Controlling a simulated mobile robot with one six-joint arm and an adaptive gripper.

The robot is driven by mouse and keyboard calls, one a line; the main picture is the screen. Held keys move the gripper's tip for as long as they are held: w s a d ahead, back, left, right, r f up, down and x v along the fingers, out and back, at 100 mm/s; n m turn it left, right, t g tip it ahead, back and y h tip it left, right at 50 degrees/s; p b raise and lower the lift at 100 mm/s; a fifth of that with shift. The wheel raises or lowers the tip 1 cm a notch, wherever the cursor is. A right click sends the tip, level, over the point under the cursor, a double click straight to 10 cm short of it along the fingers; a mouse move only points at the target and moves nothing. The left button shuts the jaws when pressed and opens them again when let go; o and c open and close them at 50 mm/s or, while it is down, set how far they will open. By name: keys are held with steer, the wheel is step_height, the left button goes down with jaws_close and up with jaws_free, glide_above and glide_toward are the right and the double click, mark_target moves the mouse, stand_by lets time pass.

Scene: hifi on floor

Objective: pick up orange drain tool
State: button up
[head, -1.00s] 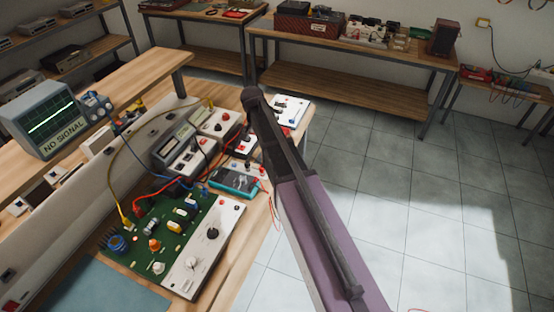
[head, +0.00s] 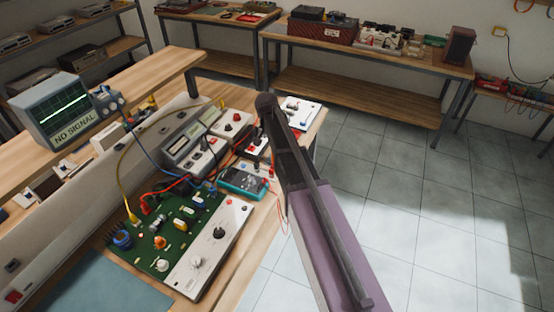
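I cannot make out an orange drain tool in the head view. Small orange parts show on the green circuit board (head: 172,262), but they are board components. My arm, with a purple link and a dark bar, reaches up the middle of the view. My gripper itself does not show, so its hold cannot be seen. The arm hides part of the floor and the bench's right end.
A wooden bench (head: 237,280) on the left holds meters, wires and an oscilloscope (head: 65,110). A long table (head: 352,58) with equipment stands at the back. A smaller side table (head: 510,92) is at the right. The tiled floor (head: 400,200) is clear.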

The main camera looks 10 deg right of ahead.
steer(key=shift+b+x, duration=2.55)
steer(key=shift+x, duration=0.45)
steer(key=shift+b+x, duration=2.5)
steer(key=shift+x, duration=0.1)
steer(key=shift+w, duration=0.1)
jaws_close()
